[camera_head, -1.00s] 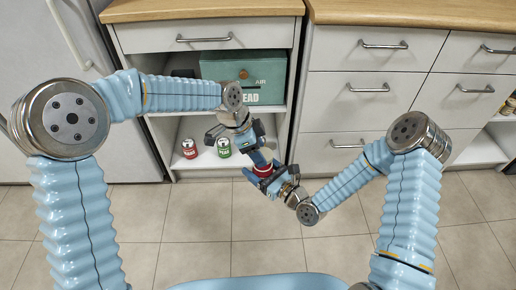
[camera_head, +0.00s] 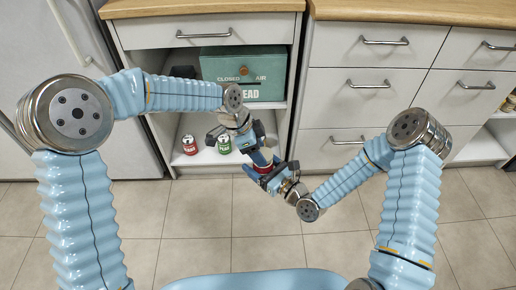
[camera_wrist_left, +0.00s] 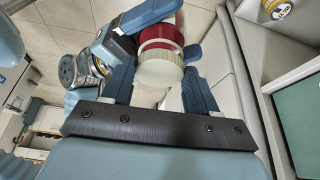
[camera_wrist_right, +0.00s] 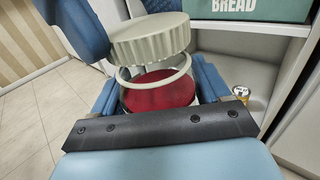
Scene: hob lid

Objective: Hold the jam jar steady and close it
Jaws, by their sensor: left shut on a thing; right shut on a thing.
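The jam jar shows in the right wrist view (camera_wrist_right: 160,92), with dark red jam inside and a pale ring at its mouth. My right gripper (camera_wrist_right: 160,98) is shut on the jar. The cream, ribbed lid (camera_wrist_right: 150,38) is above the mouth, a little tilted, with a gap visible between them. In the left wrist view my left gripper (camera_wrist_left: 160,82) is shut on the lid (camera_wrist_left: 160,73), and the red jar (camera_wrist_left: 164,36) is beyond it. In the head view both grippers meet in mid-air over the floor, and only a little of the red jar (camera_head: 263,168) shows.
A low open cabinet stands behind, with a green bread box (camera_head: 244,75) on its upper shelf and a red jar (camera_head: 189,145) and a green jar (camera_head: 224,144) on its lower one. Drawers (camera_head: 365,95) are at the right. The tiled floor (camera_head: 200,220) is clear.

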